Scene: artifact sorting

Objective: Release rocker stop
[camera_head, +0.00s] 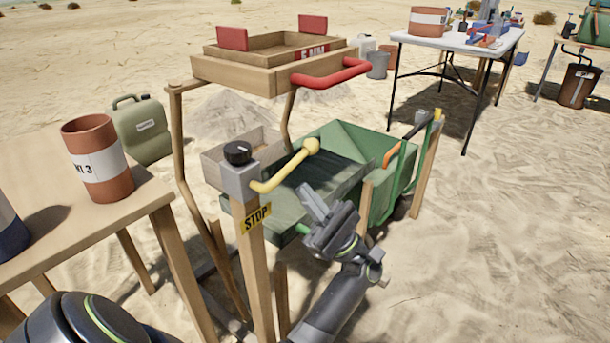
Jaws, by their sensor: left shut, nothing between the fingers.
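The rocker stop is a wooden post (256,270) with a grey block (238,182), a black knob (237,153) and a yellow STOP label (255,218). Its yellow lever (283,176) slants up to the right and ends in a round yellow ball. The rocker (225,69) is a wooden sieve tray with a red handle, held up on wooden legs behind the post. My left gripper (321,203) is shut and empty, below and right of the lever ball, apart from it in the picture. My right gripper is not in view.
A green sluice box (345,140) stands behind my left gripper. A wooden table (40,240) with a labelled terracotta pot (98,160) is at the left. A green jerrycan (143,130) stands behind it. A white table (460,40) is at the back right. Open sand lies right.

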